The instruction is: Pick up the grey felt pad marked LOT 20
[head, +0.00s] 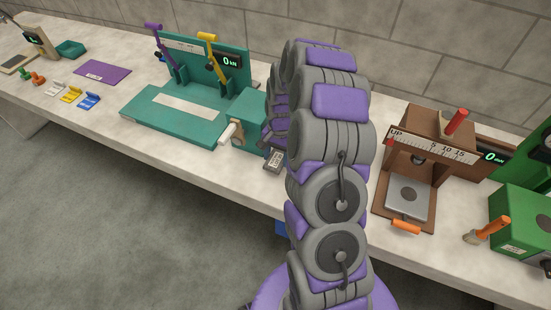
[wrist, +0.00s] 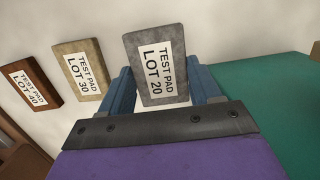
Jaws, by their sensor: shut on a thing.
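The grey felt pad marked LOT 20 (wrist: 172,48) is between the two blue fingers of my gripper (wrist: 165,88) in the wrist view. My gripper is shut on it, with one finger at each side of the pad. The label faces the wrist camera and reads "TEST PAD LOT 20". In the head view a small grey labelled pad (head: 274,161) shows near the bench's front edge, left of my arm. My arm hides most of my gripper there. Whether the pad still touches the bench is hard to tell.
A tan LOT 30 pad (wrist: 68,72) and a brown LOT 40 pad (wrist: 22,82) lie left of my gripper. A teal press (head: 160,110) stands left on the bench. A brown press (head: 435,140) and a green machine (head: 520,215) stand right.

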